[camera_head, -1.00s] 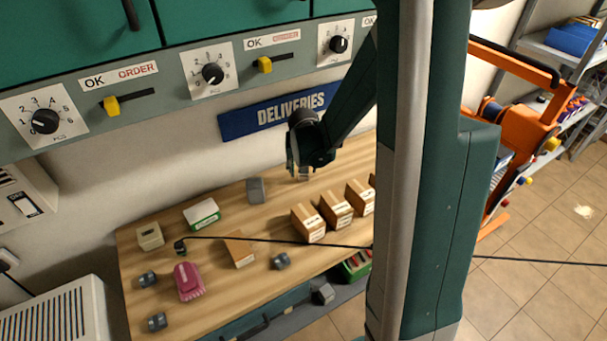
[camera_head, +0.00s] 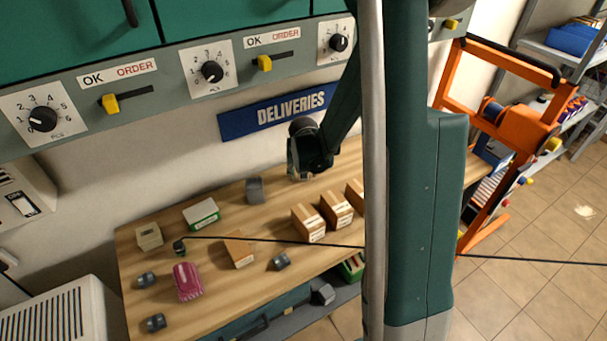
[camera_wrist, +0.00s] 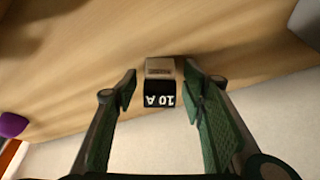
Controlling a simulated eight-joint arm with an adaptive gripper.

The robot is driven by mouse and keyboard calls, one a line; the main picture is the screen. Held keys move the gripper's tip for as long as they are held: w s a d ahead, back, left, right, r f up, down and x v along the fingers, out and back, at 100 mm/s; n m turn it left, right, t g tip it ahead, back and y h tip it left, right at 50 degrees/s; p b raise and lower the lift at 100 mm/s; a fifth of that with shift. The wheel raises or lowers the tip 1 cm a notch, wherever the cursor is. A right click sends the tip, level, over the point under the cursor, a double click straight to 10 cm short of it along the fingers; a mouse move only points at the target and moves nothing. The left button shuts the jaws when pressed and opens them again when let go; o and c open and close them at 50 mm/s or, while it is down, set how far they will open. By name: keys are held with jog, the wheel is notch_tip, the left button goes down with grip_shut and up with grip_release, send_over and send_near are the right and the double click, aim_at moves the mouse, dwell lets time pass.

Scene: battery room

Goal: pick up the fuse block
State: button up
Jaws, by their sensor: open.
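The fuse block (camera_wrist: 160,97), a small block with a dark face marked "10 A" and a lighter top, stands on the wooden bench in the wrist view. My gripper (camera_wrist: 160,84) is open, with one green-padded finger on each side of the block. Gaps show between the block and both fingers. In the head view my gripper (camera_head: 299,174) is low over the back of the bench, below the DELIVERIES sign; there the block is hidden or too small to make out.
On the bench (camera_head: 225,285) are a grey block (camera_head: 255,190) left of my gripper, cardboard boxes (camera_head: 308,223) in front, a green-white box (camera_head: 202,213) and a magenta object (camera_head: 187,281). The wall with the DELIVERIES sign (camera_head: 277,111) is close behind. A thin dark cable crosses the view.

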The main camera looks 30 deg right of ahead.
dwell(0.3)
jog(key=c, duration=1)
jog(key=shift+r, duration=0.2)
jog(key=shift+r+p, duration=0.65)
jog(key=shift+r, duration=4.2)
